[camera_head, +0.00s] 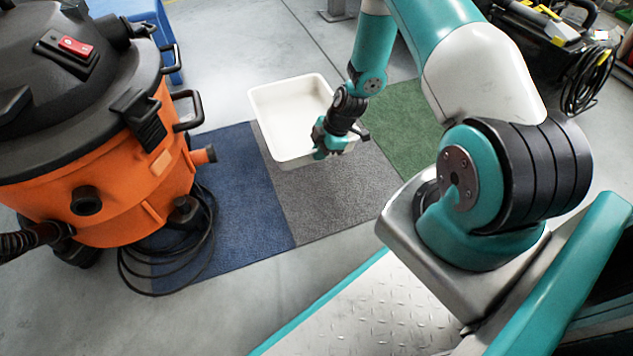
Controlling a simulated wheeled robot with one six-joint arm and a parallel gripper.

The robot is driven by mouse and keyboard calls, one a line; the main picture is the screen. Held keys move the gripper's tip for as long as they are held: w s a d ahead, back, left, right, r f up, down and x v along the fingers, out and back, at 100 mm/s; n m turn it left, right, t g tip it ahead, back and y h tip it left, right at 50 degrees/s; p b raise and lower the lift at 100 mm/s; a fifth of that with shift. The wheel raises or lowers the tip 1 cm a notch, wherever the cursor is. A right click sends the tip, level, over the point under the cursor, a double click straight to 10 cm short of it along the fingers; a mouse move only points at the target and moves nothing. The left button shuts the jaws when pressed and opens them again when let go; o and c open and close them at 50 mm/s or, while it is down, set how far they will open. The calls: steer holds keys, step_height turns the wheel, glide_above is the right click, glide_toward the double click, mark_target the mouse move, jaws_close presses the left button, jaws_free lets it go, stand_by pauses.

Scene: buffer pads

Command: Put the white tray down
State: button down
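The white tray (288,104) is a shallow, empty rectangular tub in the middle of the view, over the far part of the grey pad (330,195). My gripper (333,140) is at the tray's near right corner, with its fingers at the rim. It appears closed on the tray's wall there. The arm hides part of the tray's right side. I cannot tell for sure whether the tray's underside touches the pad or hangs above it.
A blue pad (235,200) lies left of the grey pad and a green pad (400,125) lies right. A large orange vacuum (110,205) stands at the left, its black cable (165,262) looped over the blue pad. A black case (545,40) and coiled cable (587,78) lie at the upper right.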

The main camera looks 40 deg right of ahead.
step_height(320, 180, down, 13)
steer(key=b, duration=0.6)
steer(key=shift+w+r+b, duration=0.1)
steer(key=shift+b, duration=0.3)
steer(key=shift+r, duration=0.15)
steer(key=c, duration=1.7)
jaws_free()
steer(key=shift+f, duration=0.2)
steer(key=o, duration=0.4)
